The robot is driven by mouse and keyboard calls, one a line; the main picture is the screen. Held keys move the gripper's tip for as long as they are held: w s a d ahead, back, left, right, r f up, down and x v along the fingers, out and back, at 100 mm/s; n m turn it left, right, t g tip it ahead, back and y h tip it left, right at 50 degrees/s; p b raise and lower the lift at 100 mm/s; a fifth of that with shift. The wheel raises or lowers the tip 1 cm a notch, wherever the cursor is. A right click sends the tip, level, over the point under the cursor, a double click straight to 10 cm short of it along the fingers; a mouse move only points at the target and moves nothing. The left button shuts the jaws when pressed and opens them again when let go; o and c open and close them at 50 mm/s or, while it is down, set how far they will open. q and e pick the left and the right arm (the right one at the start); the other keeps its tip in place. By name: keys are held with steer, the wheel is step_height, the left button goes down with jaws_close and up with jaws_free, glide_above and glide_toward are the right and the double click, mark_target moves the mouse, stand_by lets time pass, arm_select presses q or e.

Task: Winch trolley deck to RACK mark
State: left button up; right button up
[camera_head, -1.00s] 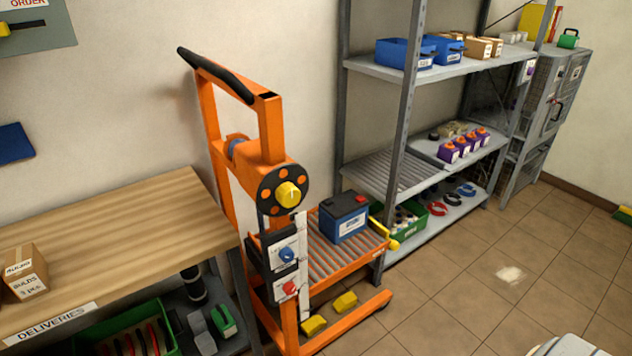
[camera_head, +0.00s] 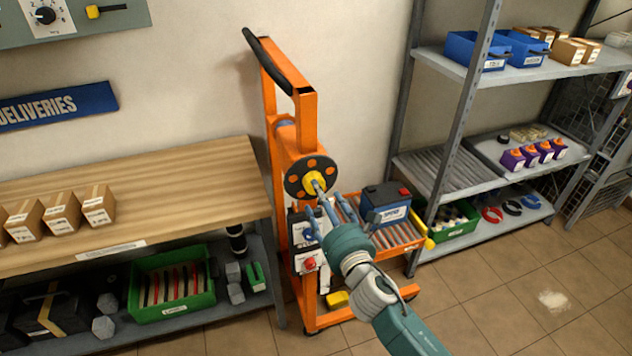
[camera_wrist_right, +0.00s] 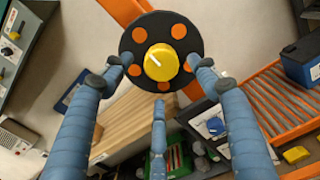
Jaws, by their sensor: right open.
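The orange trolley (camera_head: 282,165) stands between the bench and the rack. Its winch is a black disc with orange spots (camera_head: 296,180) and a yellow centre knob (camera_head: 314,184). My right gripper (camera_head: 322,207) is open in front of the winch. In the right wrist view its fingers (camera_wrist_right: 161,80) spread around the yellow knob (camera_wrist_right: 160,64), with no clear grip on it. The roller deck (camera_head: 398,238) carries a dark blue battery (camera_head: 385,206) and sits lower than the rack's roller shelf (camera_head: 432,176). I cannot make out a RACK mark. My left gripper is out of view.
A red knob (camera_head: 309,264) is on the trolley's panel; a blue knob (camera_wrist_right: 215,126) shows in the right wrist view. The wooden bench (camera_head: 180,185) is left, the grey rack (camera_head: 465,115) right.

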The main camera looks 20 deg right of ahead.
mark_target(315, 193)
steer(key=w, duration=0.6)
steer(key=shift+w+p, duration=0.2)
steer(key=shift+p, duration=0.15)
steer(key=shift+c, duration=0.3)
steer(key=c, duration=1.1)
